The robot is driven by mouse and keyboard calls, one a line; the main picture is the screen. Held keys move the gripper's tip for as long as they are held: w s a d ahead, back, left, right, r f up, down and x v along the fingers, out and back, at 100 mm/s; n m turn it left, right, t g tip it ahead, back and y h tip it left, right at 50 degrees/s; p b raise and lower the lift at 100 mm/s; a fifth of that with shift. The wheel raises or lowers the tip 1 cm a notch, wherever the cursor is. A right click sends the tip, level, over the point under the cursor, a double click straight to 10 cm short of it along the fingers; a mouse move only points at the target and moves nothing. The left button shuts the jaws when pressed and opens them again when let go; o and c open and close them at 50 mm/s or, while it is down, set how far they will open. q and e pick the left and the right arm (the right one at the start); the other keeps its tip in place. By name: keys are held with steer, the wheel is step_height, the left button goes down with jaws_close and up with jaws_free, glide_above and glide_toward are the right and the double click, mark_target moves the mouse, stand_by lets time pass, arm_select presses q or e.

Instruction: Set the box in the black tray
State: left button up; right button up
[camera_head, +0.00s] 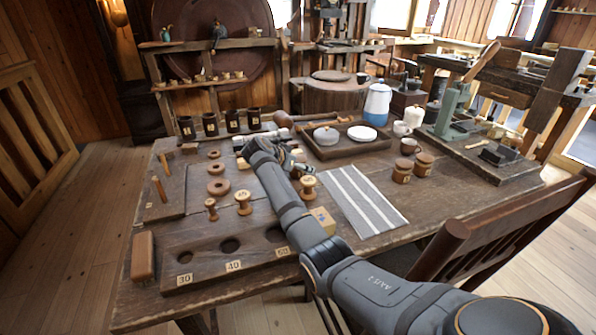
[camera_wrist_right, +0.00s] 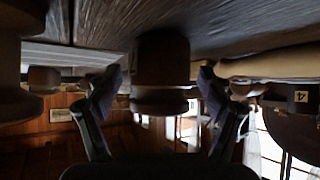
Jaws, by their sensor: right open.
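A small pale wooden box (camera_head: 322,220) with a dark mark sits on the table beside my right forearm, which partly covers it. A dark tray (camera_head: 356,154) stands at the back middle and holds a grey rounded thing and a white disc. My right gripper (camera_head: 268,148) is over the back of the table, left of the tray and away from the box. In the right wrist view, which is upside down, its fingers (camera_wrist_right: 160,78) are apart, with a dark turned piece (camera_wrist_right: 160,62) seen between them; contact cannot be told. My left gripper is out of view.
Several wooden spools (camera_head: 243,202) stand left of my arm, behind a board with numbered holes (camera_head: 205,262). Dark numbered mugs (camera_head: 210,124) line the back left. A striped cloth (camera_head: 362,200) lies right of my arm. A blue-white jug (camera_head: 377,104) stands behind the tray.

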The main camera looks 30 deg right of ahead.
steer(key=c, duration=1.4)
steer(key=shift+r, duration=0.15)
